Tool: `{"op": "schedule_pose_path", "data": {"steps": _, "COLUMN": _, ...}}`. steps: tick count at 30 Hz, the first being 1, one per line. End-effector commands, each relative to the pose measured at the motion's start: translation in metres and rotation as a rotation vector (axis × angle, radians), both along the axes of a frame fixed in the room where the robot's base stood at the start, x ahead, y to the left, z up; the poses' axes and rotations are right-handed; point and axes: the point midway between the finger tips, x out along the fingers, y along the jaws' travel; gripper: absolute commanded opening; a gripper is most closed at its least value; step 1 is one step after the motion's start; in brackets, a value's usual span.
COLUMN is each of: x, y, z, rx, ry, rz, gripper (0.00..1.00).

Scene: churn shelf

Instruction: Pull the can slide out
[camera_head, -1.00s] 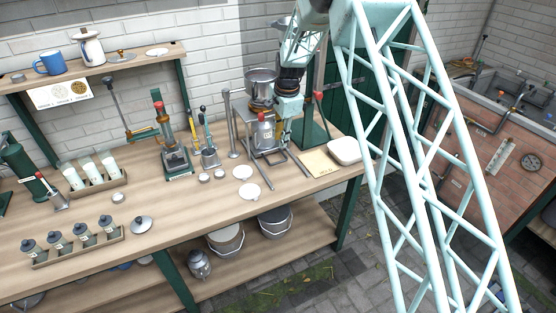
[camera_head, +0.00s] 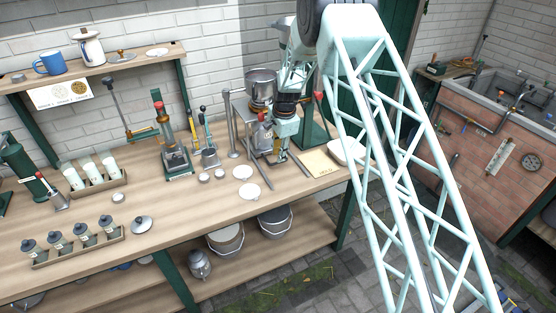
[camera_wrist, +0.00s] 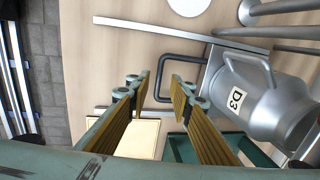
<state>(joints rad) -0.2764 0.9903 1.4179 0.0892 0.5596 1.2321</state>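A grey metal can (camera_wrist: 255,100) labelled D3 fills the right of the wrist view. It also shows in the head view (camera_head: 262,137), among metal posts and rails under a steel bowl. A dark U-shaped handle (camera_wrist: 185,58) reaches from the can's side toward my fingers; I cannot tell whether it belongs to the can or the slide. My gripper (camera_wrist: 160,80) is open, and the handle's end bar appears between its fingertips. I see no clear grip on it. In the head view my gripper (camera_head: 282,152) is low beside the can. The slide's metal rails (camera_head: 258,174) run toward the bench's front.
A yellowish card (camera_head: 318,163) and a white dish (camera_head: 346,151) lie to the right on the bench. White discs (camera_head: 243,172) lie just left of the rails. A green lever stand (camera_head: 318,125) rises behind my gripper. The bench front near the rails is mostly clear.

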Motion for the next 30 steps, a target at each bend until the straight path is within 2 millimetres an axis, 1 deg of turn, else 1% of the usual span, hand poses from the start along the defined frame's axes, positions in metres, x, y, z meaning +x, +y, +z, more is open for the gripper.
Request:
{"op": "schedule_pose_path", "data": {"steps": 3, "x": 0.001, "y": 0.001, "z": -0.014, "rx": 0.0, "ry": 0.002, "rz": 0.0, "gripper": 0.2}}
{"op": "schedule_pose_path", "data": {"steps": 12, "x": 0.004, "y": 0.003, "z": -0.034, "rx": 0.0, "ry": 0.002, "rz": 0.0, "gripper": 0.2}}
{"op": "schedule_pose_path", "data": {"steps": 25, "x": 0.005, "y": 0.004, "z": -0.037, "rx": -0.001, "ry": 0.001, "rz": 0.0, "gripper": 0.2}}
{"op": "schedule_pose_path", "data": {"steps": 26, "x": 0.005, "y": 0.003, "z": -0.037, "rx": -0.001, "ry": 0.001, "rz": 0.0, "gripper": 0.19}}
{"op": "schedule_pose_path", "data": {"steps": 30, "x": 0.005, "y": 0.003, "z": -0.037, "rx": -0.001, "ry": 0.001, "rz": 0.0, "gripper": 0.07}}
